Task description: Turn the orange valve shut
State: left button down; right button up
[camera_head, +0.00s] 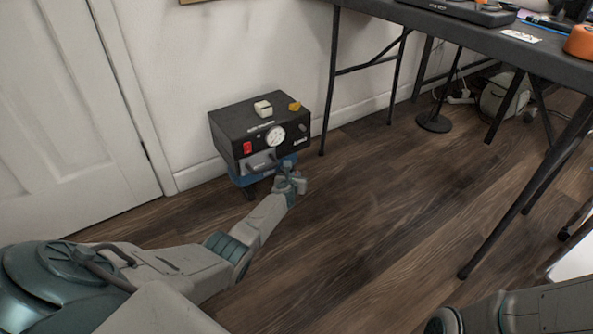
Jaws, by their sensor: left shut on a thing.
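A black box-shaped unit (232,128) stands low by the wall, with a round white gauge and a red switch on its front. A small yellow-orange piece (294,106) sits on top near its right side; I cannot tell if this is the valve. No other orange valve shows on the unit. My left gripper (287,172) is at the lower right of the unit's front, below the gauge. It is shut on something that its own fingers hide. My right arm shows at the bottom right, its gripper out of view.
A grey handle (262,161) and a blue part (244,180) are low on the unit. A black table (480,38) with thin legs stands to the right. The wooden floor (370,220) between is clear.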

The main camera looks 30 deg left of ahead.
pick_arm(q)
jog(key=shift+a+m+t+h, duration=0.15)
jog(key=shift+m+t+h, duration=0.05)
jog(key=shift+m+h, duration=0.4)
jog(key=shift+a+m+t+h, duration=0.15)
jog(key=shift+m+t+h, duration=0.05)
jog(key=shift+m+h, duration=1.2)
jog(key=shift+h, duration=0.3)
jog(key=c, duration=1.5)
grip_release()
